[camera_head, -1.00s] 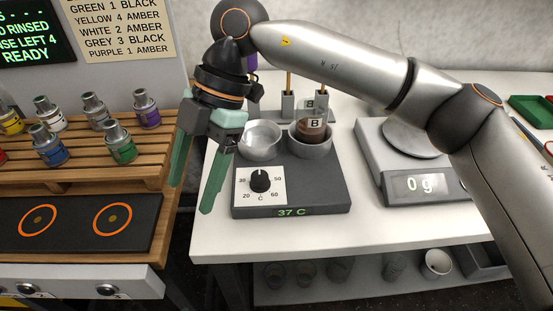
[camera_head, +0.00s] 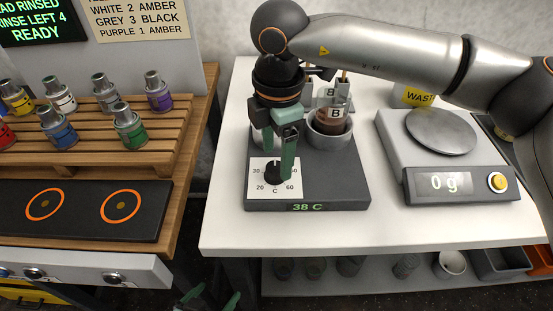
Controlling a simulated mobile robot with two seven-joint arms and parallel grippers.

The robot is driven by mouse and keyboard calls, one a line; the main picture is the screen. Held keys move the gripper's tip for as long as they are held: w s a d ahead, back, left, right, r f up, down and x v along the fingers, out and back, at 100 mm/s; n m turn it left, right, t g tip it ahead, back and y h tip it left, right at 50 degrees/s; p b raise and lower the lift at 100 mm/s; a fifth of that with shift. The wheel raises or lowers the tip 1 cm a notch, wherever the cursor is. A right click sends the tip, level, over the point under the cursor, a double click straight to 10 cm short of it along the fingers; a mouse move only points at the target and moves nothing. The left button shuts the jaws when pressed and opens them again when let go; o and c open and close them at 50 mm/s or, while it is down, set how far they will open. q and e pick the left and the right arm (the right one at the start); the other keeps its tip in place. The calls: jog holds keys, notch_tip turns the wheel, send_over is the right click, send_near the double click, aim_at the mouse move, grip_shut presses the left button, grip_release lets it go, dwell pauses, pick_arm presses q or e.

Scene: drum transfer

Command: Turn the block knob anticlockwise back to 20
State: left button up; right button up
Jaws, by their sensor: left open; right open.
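The black block knob (camera_head: 274,172) sits on a white dial plate (camera_head: 259,187) marked 20, 30, 50 and 60, on the front of the dark heating block (camera_head: 335,180). The block's display (camera_head: 307,207) reads 38 C. My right gripper (camera_head: 279,165) is open and points down at the knob, one finger over its right side. The fingers partly hide the knob and its pointer; I cannot tell whether they touch it. My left gripper (camera_head: 211,299) is open and empty at the bottom edge, only its fingertips showing.
A scale (camera_head: 441,183) reading 0 g is to the right. A wooden rack (camera_head: 80,157) with several small bottles is at left. The white table (camera_head: 330,233) is clear in front of the block.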

aim_at(275, 172)
jog(key=shift+f, duration=1.25)
grip_shut()
